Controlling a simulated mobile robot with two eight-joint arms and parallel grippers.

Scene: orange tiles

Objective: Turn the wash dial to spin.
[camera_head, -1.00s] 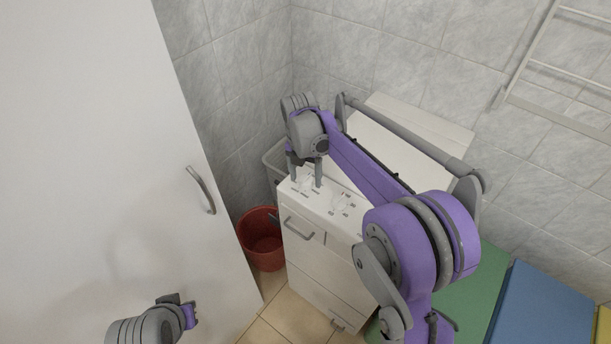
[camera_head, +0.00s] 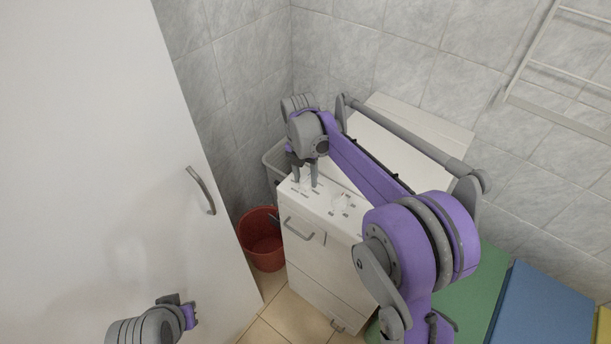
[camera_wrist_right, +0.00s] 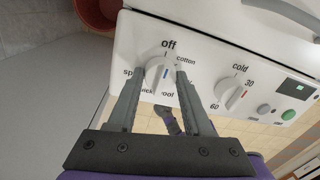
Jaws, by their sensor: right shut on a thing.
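My right gripper (camera_wrist_right: 162,72) is shut on the dial, one finger on each side; the fingers hide parts of the lower labels. In the head view my right gripper (camera_head: 305,183) reaches down onto the machine's top panel (camera_head: 325,207). My left gripper (camera_head: 188,314) is at the lower left, away from the machine; its jaws are unclear.
A temperature dial (camera_wrist_right: 229,92) with a red mark sits right of the wash dial, then a small display (camera_wrist_right: 294,88) and green button (camera_wrist_right: 289,114). A red bucket (camera_head: 262,240) stands left of the machine. A white cabinet door (camera_head: 110,170) fills the left.

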